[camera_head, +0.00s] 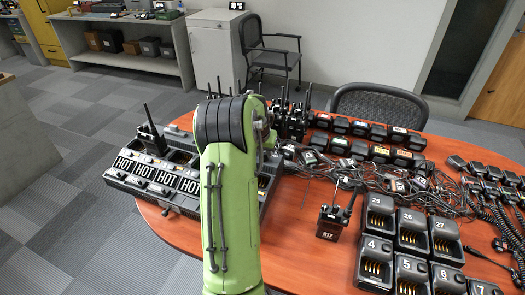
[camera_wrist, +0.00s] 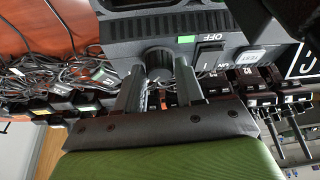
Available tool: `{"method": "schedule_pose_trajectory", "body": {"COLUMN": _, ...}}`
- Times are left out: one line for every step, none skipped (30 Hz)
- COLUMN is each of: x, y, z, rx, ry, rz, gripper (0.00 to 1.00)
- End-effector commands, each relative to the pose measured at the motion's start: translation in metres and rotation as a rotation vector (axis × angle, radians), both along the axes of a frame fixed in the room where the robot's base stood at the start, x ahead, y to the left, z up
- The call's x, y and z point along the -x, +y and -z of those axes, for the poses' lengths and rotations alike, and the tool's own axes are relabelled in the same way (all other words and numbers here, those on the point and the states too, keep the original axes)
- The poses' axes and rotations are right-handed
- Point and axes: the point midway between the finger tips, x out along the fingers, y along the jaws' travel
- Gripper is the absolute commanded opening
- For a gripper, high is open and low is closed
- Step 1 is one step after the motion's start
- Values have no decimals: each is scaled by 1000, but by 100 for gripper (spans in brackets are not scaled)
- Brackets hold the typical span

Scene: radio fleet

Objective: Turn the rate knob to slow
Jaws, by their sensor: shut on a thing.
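My gripper (camera_wrist: 158,74) shows in the wrist view, its two dark fingers on either side of a round dark knob (camera_wrist: 157,57) and closed on it. No slow marking and no pointer on the knob can be made out. In the head view my green arm reaches over the multi-bay charger (camera_head: 118,178) with HOT labels and hides the gripper and the knob.
A radio (camera_head: 152,139) stands upright in the charger. On the orange table (camera_head: 290,240) are another radio (camera_head: 331,220), numbered single chargers (camera_head: 411,227), a tangle of cables (camera_head: 385,183) and rows of dark batteries (camera_head: 368,151). A chair (camera_head: 378,103) stands behind.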

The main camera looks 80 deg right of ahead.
Motion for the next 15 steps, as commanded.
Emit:
{"method": "schedule_pose_trajectory", "body": {"x": 1, "y": 0, "z": 0, "rx": -2, "ry": 0, "rz": -27, "gripper": 7}}
{"method": "schedule_pose_trajectory", "body": {"x": 1, "y": 0, "z": 0, "rx": -2, "ry": -1, "rz": -48, "gripper": 7}}
{"method": "schedule_pose_trajectory", "body": {"x": 2, "y": 0, "z": 0, "rx": -2, "ry": -1, "rz": -79, "gripper": 7}}
{"method": "schedule_pose_trajectory", "body": {"x": 2, "y": 0, "z": 0, "rx": -1, "ry": -1, "rz": -104, "gripper": 7}}
{"method": "schedule_pose_trajectory", "body": {"x": 2, "y": 0, "z": 0, "rx": -1, "ry": -1, "rz": -129, "gripper": 7}}
{"method": "schedule_pose_trajectory", "body": {"x": 2, "y": 0, "z": 0, "rx": -1, "ry": -1, "rz": -165, "gripper": 7}}
{"method": "schedule_pose_trajectory", "body": {"x": 3, "y": 0, "z": 0, "rx": -1, "ry": -1, "rz": -192, "gripper": 7}}
{"method": "schedule_pose_trajectory", "body": {"x": 3, "y": 0, "z": 0, "rx": -1, "ry": 0, "rz": -222, "gripper": 7}}
{"method": "schedule_pose_trajectory", "body": {"x": 3, "y": 0, "z": 0, "rx": -2, "ry": 0, "rz": -260, "gripper": 7}}
{"method": "schedule_pose_trajectory", "body": {"x": 3, "y": 0, "z": 0, "rx": -2, "ry": 0, "rz": -288, "gripper": 7}}
{"method": "schedule_pose_trajectory", "body": {"x": 3, "y": 0, "z": 0, "rx": -2, "ry": -1, "rz": -317, "gripper": 7}}
{"method": "schedule_pose_trajectory", "body": {"x": 3, "y": 0, "z": -1, "rx": -2, "ry": -1, "rz": -355, "gripper": 7}}
{"method": "schedule_pose_trajectory", "body": {"x": 4, "y": 0, "z": -1, "rx": -2, "ry": -1, "rz": -384, "gripper": 7}}
{"method": "schedule_pose_trajectory", "body": {"x": 4, "y": -1, "z": -1, "rx": -2, "ry": -1, "rz": -413, "gripper": 7}}
{"method": "schedule_pose_trajectory", "body": {"x": 4, "y": -1, "z": -1, "rx": -1, "ry": -1, "rz": -451, "gripper": 7}}
